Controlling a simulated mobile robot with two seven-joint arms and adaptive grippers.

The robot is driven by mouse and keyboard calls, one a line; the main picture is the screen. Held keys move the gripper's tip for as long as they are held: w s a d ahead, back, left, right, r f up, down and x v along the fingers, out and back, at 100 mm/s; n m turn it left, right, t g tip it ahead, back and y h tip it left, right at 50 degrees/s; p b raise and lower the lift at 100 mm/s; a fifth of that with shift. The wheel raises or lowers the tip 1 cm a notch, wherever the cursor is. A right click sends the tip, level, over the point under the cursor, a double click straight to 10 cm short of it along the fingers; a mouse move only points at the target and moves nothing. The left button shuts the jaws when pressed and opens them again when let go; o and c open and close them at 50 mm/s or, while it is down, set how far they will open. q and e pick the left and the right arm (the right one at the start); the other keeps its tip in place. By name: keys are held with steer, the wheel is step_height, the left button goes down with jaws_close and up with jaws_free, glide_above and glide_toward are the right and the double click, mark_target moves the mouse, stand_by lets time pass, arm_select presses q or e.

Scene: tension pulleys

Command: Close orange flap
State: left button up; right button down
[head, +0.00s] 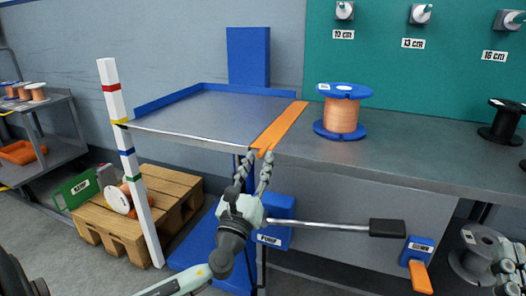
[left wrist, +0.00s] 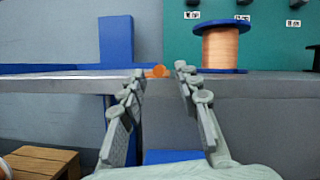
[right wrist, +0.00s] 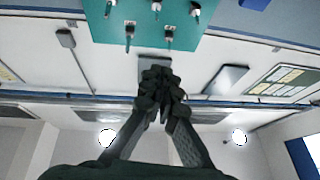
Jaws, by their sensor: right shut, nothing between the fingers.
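The orange flap (head: 280,126) is a long flat strip lying along the seam between the blue-edged lift platform (head: 205,112) and the grey workbench (head: 420,140). Its near end shows as a small orange end between my fingers in the left wrist view (left wrist: 157,71). My left gripper (head: 257,156) is open, with its fingertips close to the flap's near end; whether they touch it I cannot tell. My right gripper (head: 510,272) is at the lower right edge, partly cut off, away from the flap. Its fingers are together and empty in the right wrist view (right wrist: 160,82).
A copper wire spool (head: 342,112) with blue flanges stands right of the flap. A black spool (head: 505,122) is further right. A pump lever (head: 387,228) sticks out below the bench. A striped post (head: 132,165) and a wooden pallet (head: 115,220) are at left.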

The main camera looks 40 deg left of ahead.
arm_select(q)
steer(key=shift+x, duration=2.1)
jaws_close()
